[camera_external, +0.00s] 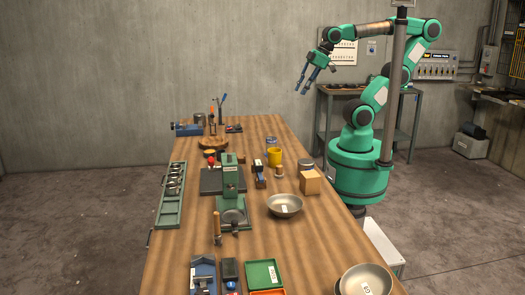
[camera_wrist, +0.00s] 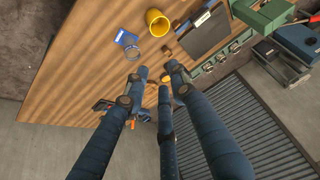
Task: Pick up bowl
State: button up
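A shallow metal bowl (camera_external: 285,205) with a white label inside rests upright on the wooden table, right of the green press. A second metal bowl (camera_external: 367,281) with a label sits at the table's near right corner; another rim shows beside it, and the frame edge cuts it off. My gripper (camera_external: 303,91) is raised in the air beyond the table's far right side, well away from both bowls. Its fingers are spread and empty. They also show in the wrist view (camera_wrist: 158,78), apart from each other. I make out no metal bowl in the wrist view.
A green tray (camera_external: 263,273) lies in front. A workbench (camera_external: 335,92) stands behind my arm.

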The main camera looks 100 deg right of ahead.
dwell(0.7)
jog(key=w+a+r+m+y+p, duration=0.2)
jog(key=w+a+r+m+y, duration=0.15)
jog(key=w+a, duration=1.15)
jog(key=w+a+f+m+g+p, duration=0.1)
jog(key=w+a, duration=0.1)
jog(key=a, duration=0.9)
jog(key=w+a+f+m+g, duration=0.1)
jog(key=w+a, duration=0.1)
jog(key=a, duration=0.8)
jog(key=s+a+f+m+g+y+p, duration=0.1)
jog(key=s+a+f, duration=0.15)
jog(key=a, duration=0.85)
jog(key=s+a+f+m+g+y, duration=0.15)
jog(key=a+f, duration=0.25)
jog(key=a, duration=0.8)
jog(key=s+a+f+m, duration=0.1)
jog(key=s+a+f, duration=0.3)
jog(key=a, duration=0.3)
jog(key=s+a+f+m+p, duration=0.1)
jog(key=s+a+f, duration=0.3)
jog(key=a, duration=0.3)
jog(key=s+a+f+m+g, duration=0.1)
jog(key=s+a+f, duration=0.3)
jog(key=a, duration=0.3)
jog(key=shift+s+a+f+h, duration=0.15)
jog(key=shift+s+a+h, duration=0.1)
jog(key=shift+h, duration=0.05)
